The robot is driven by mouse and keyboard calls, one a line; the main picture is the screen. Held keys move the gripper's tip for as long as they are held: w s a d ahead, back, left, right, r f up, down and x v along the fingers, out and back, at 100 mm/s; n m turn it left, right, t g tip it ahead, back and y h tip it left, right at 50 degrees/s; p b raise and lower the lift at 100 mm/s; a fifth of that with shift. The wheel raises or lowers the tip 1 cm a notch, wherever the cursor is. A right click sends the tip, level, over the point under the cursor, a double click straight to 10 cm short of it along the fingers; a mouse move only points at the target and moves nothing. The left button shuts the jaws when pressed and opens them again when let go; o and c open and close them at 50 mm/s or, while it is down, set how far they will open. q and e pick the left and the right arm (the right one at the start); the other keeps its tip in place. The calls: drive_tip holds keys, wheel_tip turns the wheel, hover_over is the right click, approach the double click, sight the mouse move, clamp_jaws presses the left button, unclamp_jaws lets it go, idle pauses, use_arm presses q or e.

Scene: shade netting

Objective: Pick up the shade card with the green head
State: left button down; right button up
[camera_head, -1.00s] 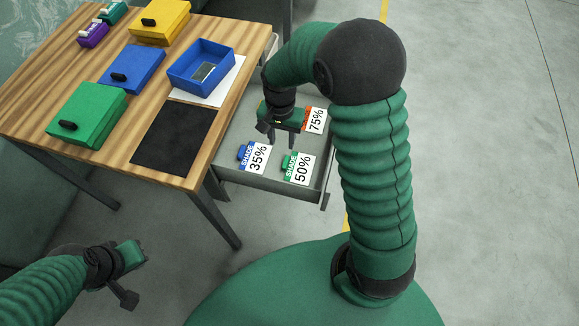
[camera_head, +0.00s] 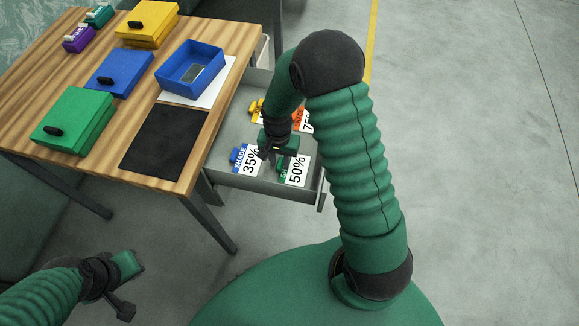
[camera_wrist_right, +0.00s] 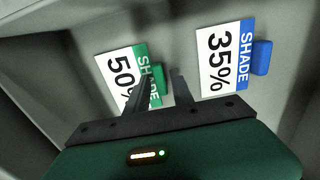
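The shade card with the green head, marked 50% (camera_head: 298,172), lies in the open drawer at its front right. My right gripper (camera_head: 276,158) is just above it, over the gap beside the 35% card. In the right wrist view the fingers (camera_wrist_right: 162,76) are apart, with the green head (camera_wrist_right: 158,85) between them in the picture. The left finger overlaps the card's white face (camera_wrist_right: 117,68). I cannot tell whether the fingers touch the card. My left gripper (camera_head: 128,268) is low at the left, away from the drawer; its fingers are unclear.
The blue-headed 35% card (camera_head: 248,160) lies close left of the green one. An orange-headed card (camera_head: 303,118) and a yellow-headed one (camera_head: 256,107) lie farther back. The drawer (camera_head: 255,183) has raised walls. The wooden table (camera_head: 60,95) holds coloured boxes, a blue tray and a black mat.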

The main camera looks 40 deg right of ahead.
clamp_jaws()
